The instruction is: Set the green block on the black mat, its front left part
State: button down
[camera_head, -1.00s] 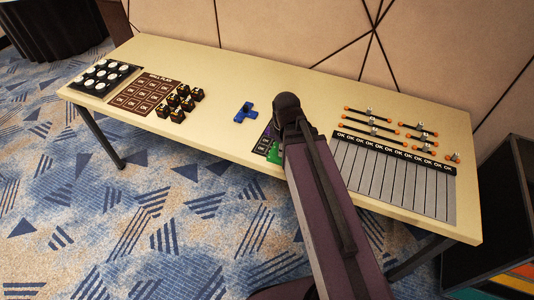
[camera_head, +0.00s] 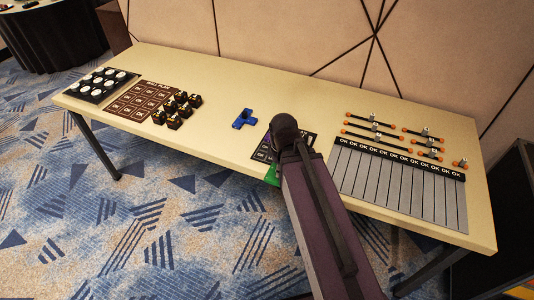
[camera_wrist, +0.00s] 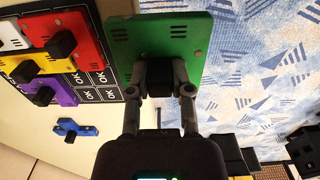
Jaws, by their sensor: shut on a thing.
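The green block (camera_wrist: 185,45) is a flat green plate with a black knob. My gripper (camera_wrist: 161,86) is shut on that knob in the wrist view. In the head view my arm hides the gripper and most of the green block, and only a green corner (camera_head: 272,175) shows at the table's front edge. The black mat (camera_head: 262,154) lies behind it, partly covered by my arm. In the wrist view the mat (camera_wrist: 103,77) is to the left of the green block, bearing yellow, red, white and purple pieces and several OK cells. The block's height over the table is unclear.
A blue block (camera_head: 243,119) lies on the table (camera_head: 215,90) left of the mat. Black-and-gold cubes (camera_head: 175,110) and a brown OK sheet (camera_head: 140,99) are farther left. A grey OK board (camera_head: 400,185) and orange-ended rods (camera_head: 375,125) lie at right.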

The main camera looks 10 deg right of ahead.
jog(key=shift+w, duration=0.1)
jog(key=w, duration=0.5)
jog(key=w+f+b, duration=0.1)
jog(key=w, duration=1)
jog(key=shift+a+f, duration=0.1)
jog(key=shift+f, duration=0.15)
jog(key=shift+s+b, duration=0.1)
jog(key=shift+b, duration=0.2)
jog(key=shift+f+b, duration=1.75)
jog(key=shift+f, duration=0.05)
jog(key=shift+f, duration=0.15)
jog(key=c, duration=0.5)
grip_release()
jog(key=shift+c, duration=0.2)
